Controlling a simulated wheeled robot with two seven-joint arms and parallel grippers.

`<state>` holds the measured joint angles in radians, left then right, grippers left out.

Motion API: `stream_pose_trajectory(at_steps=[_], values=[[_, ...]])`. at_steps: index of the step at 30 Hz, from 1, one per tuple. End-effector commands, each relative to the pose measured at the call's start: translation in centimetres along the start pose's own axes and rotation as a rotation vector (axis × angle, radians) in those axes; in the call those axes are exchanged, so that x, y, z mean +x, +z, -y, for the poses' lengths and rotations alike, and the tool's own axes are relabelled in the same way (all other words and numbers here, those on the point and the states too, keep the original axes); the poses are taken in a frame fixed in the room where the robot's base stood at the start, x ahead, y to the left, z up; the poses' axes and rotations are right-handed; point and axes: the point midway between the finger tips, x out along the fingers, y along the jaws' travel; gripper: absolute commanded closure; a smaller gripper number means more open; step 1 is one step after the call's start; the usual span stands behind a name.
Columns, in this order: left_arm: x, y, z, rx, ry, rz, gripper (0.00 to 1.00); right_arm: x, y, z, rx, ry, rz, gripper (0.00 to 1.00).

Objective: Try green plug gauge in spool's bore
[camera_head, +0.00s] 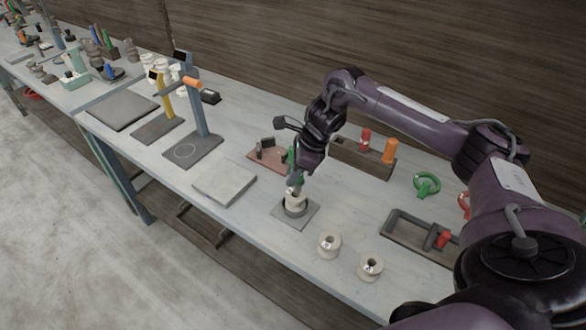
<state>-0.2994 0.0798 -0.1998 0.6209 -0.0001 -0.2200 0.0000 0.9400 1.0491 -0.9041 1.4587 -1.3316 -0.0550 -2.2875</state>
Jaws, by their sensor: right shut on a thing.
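My right gripper (294,183) points down over a pale spool (295,199), which stands in a round holder on a small grey square plate (280,214). The gripper is shut on the green plug gauge (291,156). Only a little green shows beside the dark gripper body, and the rest is hidden. The gripper's tip is at the top of the spool. I cannot tell whether the gauge is in the bore or just above it. My left gripper is not in view.
Two more pale spools (329,245) (370,266) stand at the front. A rack (348,154) behind holds a red and an orange plug gauge (389,150). A green ring gauge (427,185) and a dark tray (402,232) are right. A grey slab (225,184) lies left.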

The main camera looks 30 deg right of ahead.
Motion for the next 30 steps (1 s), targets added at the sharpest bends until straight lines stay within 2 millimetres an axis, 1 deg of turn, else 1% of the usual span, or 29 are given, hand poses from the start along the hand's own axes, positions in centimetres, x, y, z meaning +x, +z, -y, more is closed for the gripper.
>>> stream_pose_trajectory(at_steps=[1, 4, 17, 30], values=[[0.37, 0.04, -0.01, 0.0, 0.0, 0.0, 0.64, 0.45, -0.18, 0.0, 0.0, 0.0, 0.0, 1.0], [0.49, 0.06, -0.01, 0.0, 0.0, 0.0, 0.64, 0.68, -0.28, 0.0, 0.0, 0.0, 0.0, 1.0], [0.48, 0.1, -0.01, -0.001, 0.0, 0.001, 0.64, 0.7, -0.21, 0.01, -0.001, -0.001, 0.001, 1.0], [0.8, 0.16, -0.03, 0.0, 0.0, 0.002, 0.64, 0.94, 0.43, 0.03, -0.001, -0.001, 0.001, 1.0]])
